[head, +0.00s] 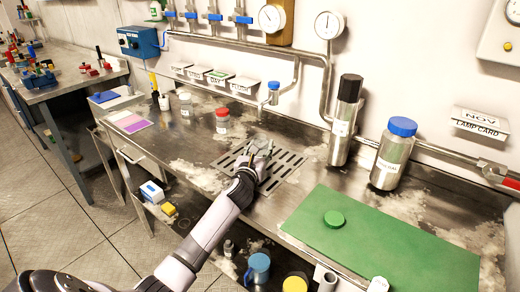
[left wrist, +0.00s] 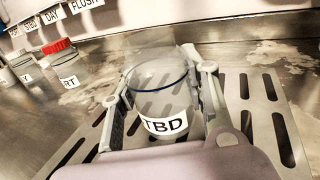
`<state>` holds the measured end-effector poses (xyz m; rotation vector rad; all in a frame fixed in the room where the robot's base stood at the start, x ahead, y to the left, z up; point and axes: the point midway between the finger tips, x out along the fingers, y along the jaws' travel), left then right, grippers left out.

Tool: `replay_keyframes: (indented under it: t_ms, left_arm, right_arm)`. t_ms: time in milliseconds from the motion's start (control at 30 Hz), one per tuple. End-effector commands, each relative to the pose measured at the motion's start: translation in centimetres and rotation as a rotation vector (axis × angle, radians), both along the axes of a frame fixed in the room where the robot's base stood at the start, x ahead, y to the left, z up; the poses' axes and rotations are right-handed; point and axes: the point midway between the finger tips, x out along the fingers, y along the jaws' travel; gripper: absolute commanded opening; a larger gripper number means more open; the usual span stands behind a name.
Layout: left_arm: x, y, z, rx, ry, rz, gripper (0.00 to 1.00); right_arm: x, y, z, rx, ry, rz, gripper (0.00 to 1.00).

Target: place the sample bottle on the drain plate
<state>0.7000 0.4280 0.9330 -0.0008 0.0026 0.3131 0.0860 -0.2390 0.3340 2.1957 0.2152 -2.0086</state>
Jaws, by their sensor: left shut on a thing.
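In the left wrist view my left gripper (left wrist: 163,88) is shut on the clear sample bottle (left wrist: 160,95), with a finger on each side. The bottle has a thin blue ring near its top and a white label whose visible letters read "TBD". It stands roughly upright over the slotted steel drain plate (left wrist: 262,100). I cannot tell whether its base touches the plate. In the head view the left gripper (head: 258,150) is above the drain plate (head: 285,172), and the bottle is mostly hidden there. My right gripper is not in view.
A red-capped bottle (head: 222,120) stands left of the plate. A black-topped cylinder (head: 341,130) and a blue-capped steel bottle (head: 391,158) stand to the right. A green mat (head: 385,245) with a green lid (head: 334,218) lies in front.

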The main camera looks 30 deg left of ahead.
Motion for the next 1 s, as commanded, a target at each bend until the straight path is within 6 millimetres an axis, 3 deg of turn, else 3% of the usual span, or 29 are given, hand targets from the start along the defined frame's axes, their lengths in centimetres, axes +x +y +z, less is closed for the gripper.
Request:
replay_keyframes:
  t_ms: [300,333,600,1000]
  left_arm:
    - [-0.01,0.03,-0.40,0.001,-0.001,0.000,0.21]
    - [-0.01,0.03,-0.24,0.001,-0.001,0.000,0.43]
    - [-0.02,0.03,-0.21,0.001,-0.001,0.000,0.61]
    - [-0.28,-0.06,0.13,0.001,0.000,0.000,0.62]
  right_arm:
    - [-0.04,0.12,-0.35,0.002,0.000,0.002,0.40]
    - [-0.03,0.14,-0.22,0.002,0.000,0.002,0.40]
    - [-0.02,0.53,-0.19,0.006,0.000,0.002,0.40]
    - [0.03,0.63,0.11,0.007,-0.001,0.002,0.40]
